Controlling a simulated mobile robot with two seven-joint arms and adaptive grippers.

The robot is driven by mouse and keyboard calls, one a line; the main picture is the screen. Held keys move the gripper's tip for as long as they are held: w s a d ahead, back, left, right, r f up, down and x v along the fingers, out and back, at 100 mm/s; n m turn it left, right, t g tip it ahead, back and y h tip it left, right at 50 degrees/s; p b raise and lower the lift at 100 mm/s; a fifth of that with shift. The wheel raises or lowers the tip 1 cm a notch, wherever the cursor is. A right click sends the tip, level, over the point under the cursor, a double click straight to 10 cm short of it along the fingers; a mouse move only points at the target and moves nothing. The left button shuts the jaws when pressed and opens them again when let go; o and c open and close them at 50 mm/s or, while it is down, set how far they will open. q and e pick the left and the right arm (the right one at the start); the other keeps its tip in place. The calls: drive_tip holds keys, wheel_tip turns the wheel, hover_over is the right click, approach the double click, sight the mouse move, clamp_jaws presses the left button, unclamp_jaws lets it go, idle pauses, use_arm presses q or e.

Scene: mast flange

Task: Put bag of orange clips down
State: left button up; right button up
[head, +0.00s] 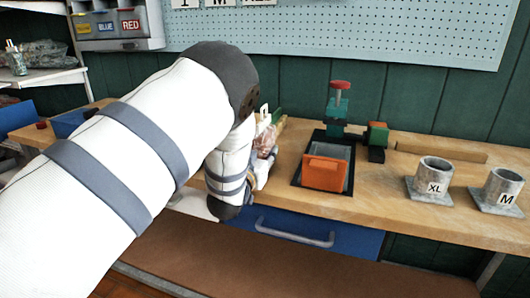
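My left arm comes in from the left and fills much of the head view; its wrist hangs over the front edge of the wooden bench. My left gripper is largely hidden behind that arm, so its fingers cannot be made out. A small clear bag with reddish-brown contents (265,143) shows just right of the wrist, partly covered by it. It may be the bag of orange clips; I cannot tell whether it is held or resting on the bench. My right gripper is not in view.
An orange-fronted bin (325,172) sits on a black mat right of the wrist. Behind it stands a green vise-like tool with a red top (338,105). Grey cups marked XL (435,178) and M (500,190) stand at the right. Bare bench lies between bin and cups.

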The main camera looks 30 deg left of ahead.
use_arm(q)
drive_tip(key=shift+f, duration=0.1)
drive_tip(key=o, duration=1.2)
drive_tip(key=shift+o, duration=0.2)
